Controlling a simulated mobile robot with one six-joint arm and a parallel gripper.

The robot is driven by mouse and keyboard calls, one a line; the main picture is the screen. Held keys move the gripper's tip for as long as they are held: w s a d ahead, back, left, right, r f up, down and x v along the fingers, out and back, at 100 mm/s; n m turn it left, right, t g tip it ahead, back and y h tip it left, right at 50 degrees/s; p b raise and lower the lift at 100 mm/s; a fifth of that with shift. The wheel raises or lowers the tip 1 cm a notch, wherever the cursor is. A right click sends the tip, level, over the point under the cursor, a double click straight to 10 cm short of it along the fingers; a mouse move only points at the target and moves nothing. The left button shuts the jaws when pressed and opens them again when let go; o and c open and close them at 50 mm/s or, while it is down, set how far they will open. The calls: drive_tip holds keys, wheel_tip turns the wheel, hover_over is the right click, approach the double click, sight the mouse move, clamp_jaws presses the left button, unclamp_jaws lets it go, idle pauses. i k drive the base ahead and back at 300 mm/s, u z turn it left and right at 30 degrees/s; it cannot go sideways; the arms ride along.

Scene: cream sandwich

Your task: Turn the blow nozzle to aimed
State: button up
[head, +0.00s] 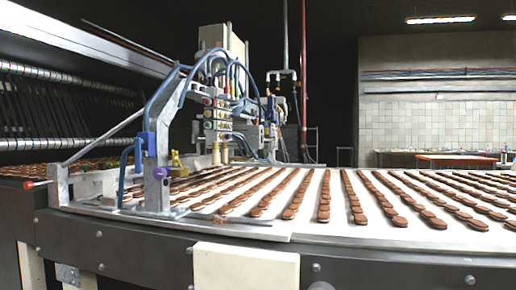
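I cannot single out the blow nozzle for certain. The depositing machine (215,112) with blue hoses and coloured fittings stands over the left part of the belt. On its near side is a grey metal upright (158,190) with a purple knob (160,173) and a blue block (149,144). A small yellow part (176,160) sits just behind the knob. Which way any nozzle points is too small to tell. My gripper is not in this view.
Rows of brown biscuits (325,200) lie on the white conveyor belt (306,214). A dark frame rail (400,262) and a cream box (246,268) run along the near edge. A red-tipped rod (30,184) sticks out left. A red-topped table (455,160) stands far right.

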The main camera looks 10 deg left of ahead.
sight(175, 160)
drive_tip(key=z, duration=1.7)
drive_tip(key=k, duration=1.15)
drive_tip(key=u, duration=1.6)
drive_tip(key=i, duration=1)
drive_tip(key=u, duration=0.05)
